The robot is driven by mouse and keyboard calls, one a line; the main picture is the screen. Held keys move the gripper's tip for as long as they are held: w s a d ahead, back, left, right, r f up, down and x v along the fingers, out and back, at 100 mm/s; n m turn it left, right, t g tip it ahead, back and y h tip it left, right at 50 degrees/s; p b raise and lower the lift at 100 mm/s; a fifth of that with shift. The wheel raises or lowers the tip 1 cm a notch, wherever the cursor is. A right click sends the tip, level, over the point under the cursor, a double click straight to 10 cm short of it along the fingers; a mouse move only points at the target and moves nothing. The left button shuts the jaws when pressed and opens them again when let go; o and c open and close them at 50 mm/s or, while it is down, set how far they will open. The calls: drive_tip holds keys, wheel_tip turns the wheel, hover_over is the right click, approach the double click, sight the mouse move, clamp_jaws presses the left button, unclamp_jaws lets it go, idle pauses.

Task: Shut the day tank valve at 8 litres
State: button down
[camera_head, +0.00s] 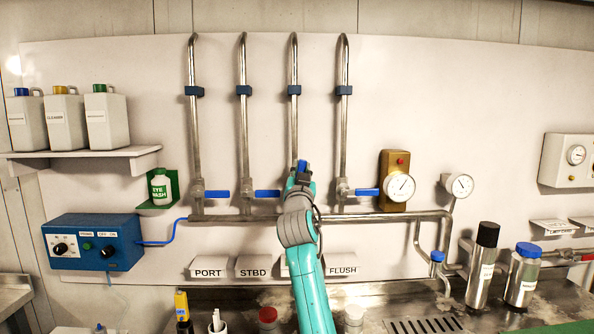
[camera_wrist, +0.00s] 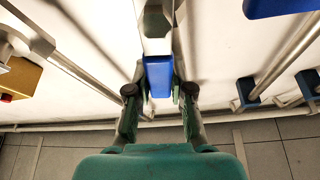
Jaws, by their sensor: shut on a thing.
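Several vertical pipes carry blue lever valves. The third valve's blue lever (camera_head: 302,166) shows only its end, just above my gripper (camera_head: 299,178), so it looks turned upward; its label is hidden behind my arm. In the wrist view the blue lever (camera_wrist: 158,76) sits between the fingers of my gripper (camera_wrist: 159,92), which is shut on it. The PORT lever (camera_head: 217,194), STBD lever (camera_head: 267,194) and FLUSH lever (camera_head: 367,192) lie level, pointing right. A round dial (camera_head: 400,186) on a brown box stands right of the pipes; its figures are too small to read.
A second gauge (camera_head: 459,185) is farther right. A blue control box (camera_head: 92,242) and a shelf (camera_head: 80,154) with jugs are at the left. Steel bottles (camera_head: 482,268) stand on the counter at the right. The neighbouring levers are close on both sides.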

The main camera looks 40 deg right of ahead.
drive_tip(key=shift+s+d+f+m+g+h, duration=0.4)
drive_tip(key=shift+d+m+g, duration=0.25)
drive_tip(key=shift+m, duration=1)
drive_tip(key=shift+s+d+f+m+g+h, duration=0.35)
drive_tip(key=shift+m+g, duration=0.45)
drive_tip(key=shift+m, duration=0.9)
drive_tip(key=shift+s+d+f+m+g+h, duration=0.35)
drive_tip(key=shift+d+m+g, duration=0.35)
drive_tip(key=shift+m, duration=0.95)
drive_tip(key=shift+a+f, duration=0.1)
drive_tip(key=c, duration=1)
unclamp_jaws()
drive_tip(key=shift+a, duration=0.1)
drive_tip(key=v, duration=1.1)
drive_tip(key=shift+s+a, duration=0.25)
drive_tip(key=shift+a, duration=0.05)
drive_tip(key=shift+f, duration=0.1)
